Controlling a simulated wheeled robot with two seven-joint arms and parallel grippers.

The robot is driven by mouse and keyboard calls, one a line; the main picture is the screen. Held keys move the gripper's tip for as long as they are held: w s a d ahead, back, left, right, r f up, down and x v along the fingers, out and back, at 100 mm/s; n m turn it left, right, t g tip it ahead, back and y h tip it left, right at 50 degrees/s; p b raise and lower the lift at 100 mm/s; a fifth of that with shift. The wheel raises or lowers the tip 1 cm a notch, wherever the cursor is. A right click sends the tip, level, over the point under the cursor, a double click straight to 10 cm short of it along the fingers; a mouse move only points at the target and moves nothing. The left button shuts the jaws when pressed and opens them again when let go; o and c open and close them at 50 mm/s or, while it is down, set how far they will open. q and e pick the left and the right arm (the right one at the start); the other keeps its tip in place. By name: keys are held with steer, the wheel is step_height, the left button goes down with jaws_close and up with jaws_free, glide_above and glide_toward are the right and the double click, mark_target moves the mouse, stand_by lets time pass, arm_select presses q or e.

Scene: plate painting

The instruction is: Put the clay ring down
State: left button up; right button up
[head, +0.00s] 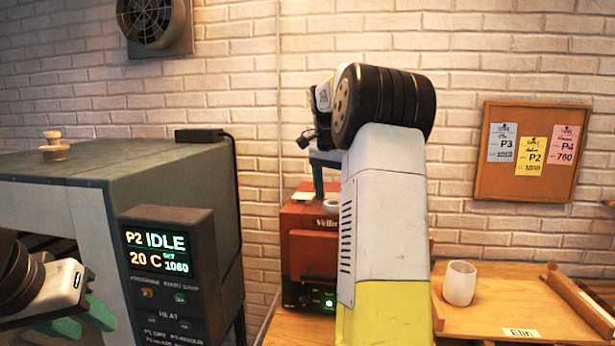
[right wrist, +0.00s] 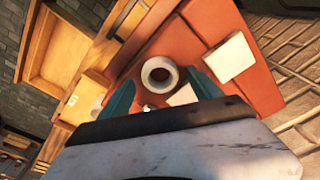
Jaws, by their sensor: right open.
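The clay ring (right wrist: 146,77) is pale and round with a dark hole. In the right wrist view it lies on top of the red box (right wrist: 180,38), between my two teal fingers. In the head view the ring (head: 331,201) shows partly beside my right arm. My right gripper (right wrist: 163,88) is open, one finger on each side of the ring, with gaps visible. In the head view its fingertips (head: 318,190) point down at the box; my arm hides part of it. My left gripper (head: 80,320) is low at the left, partly cut off; its jaw gap is unclear.
Two white square pieces (right wrist: 229,57) (right wrist: 183,94) lie on the red box beside the ring. A grey kiln (head: 130,170) with an IDLE display stands left. A white cup (head: 459,283) stands on a wooden tray (head: 510,300) at right. A brick wall is behind.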

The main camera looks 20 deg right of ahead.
mark_target(329, 204)
step_height(329, 204, up, 11)
steer(key=a, duration=0.1)
steer(key=shift+s+a, duration=0.25)
steer(key=shift+s, duration=0.1)
